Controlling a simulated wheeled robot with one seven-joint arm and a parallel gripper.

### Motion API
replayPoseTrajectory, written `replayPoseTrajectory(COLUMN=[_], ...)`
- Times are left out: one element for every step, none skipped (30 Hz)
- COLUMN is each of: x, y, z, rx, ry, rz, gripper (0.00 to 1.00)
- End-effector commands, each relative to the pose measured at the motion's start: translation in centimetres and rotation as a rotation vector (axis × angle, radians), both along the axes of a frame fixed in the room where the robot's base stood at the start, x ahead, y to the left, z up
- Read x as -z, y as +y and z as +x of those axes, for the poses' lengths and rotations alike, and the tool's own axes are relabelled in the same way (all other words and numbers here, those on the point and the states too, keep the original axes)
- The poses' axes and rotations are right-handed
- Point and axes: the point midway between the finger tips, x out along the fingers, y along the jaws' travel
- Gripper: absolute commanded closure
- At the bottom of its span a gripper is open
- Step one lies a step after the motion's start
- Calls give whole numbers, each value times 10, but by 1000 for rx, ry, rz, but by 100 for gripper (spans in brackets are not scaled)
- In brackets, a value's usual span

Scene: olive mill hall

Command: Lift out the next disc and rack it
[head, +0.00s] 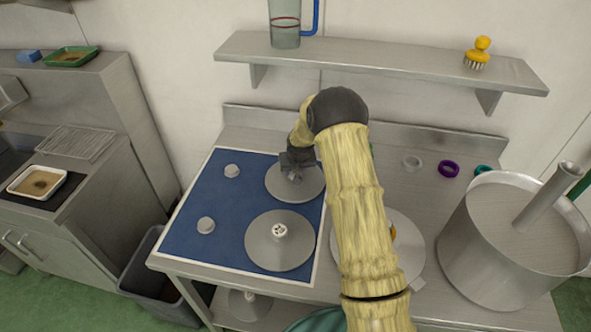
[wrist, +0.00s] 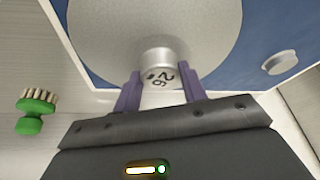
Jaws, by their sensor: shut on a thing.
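My gripper (head: 293,174) is shut on the centre knob of the rear grey disc (head: 310,188), over the blue mat (head: 215,193). In the wrist view, its purple fingers flank the pale knob (wrist: 158,58), which bears dark digits, and the disc (wrist: 100,35) spreads beyond it. I cannot tell whether this disc touches the mat. A second grey disc (head: 262,252) with a marked knob lies at the mat's front. Another pale round plate (head: 408,268) lies right of the mat, partly hidden by my arm.
Two small grey knobs (head: 206,225) stand on the mat's left. Several coloured rings, one purple (head: 449,168), line the back right. A large steel pot (head: 480,265) stands at right. A shelf (head: 390,71) hangs above. A green brush (wrist: 36,112) shows in the wrist view.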

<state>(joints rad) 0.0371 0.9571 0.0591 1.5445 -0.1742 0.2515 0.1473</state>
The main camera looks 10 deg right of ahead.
Motion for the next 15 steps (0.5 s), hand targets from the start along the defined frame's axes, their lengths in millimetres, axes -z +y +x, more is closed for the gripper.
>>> replayPoseTrajectory(x=[0, 0, 1, 1, 2, 2, 2, 3, 3, 3, 3, 3, 3, 3, 3], y=[0, 0, 0, 0, 0, 0, 0, 0, 0, 0, 0, 0, 0, 0, 0], z=[1, 1, 1, 1, 1, 1, 1, 1, 1, 1, 1, 1, 1, 0, 0], rx=[0, 0, 0, 0, 0, 0, 0, 0, 0, 0, 0, 0, 0, 0, 0], ry=[-2, -2, -2, -2, -2, -2, -2, -2, -2, -3, -3, -2, -2, -2, -2], rz=[0, 0, 0, 0, 0, 0, 0, 0, 0, 0, 0, 0, 0, 0, 0], gripper=[94, 94, 94, 94, 94, 94, 94, 94, 94, 52, 46, 39, 33, 33, 33])
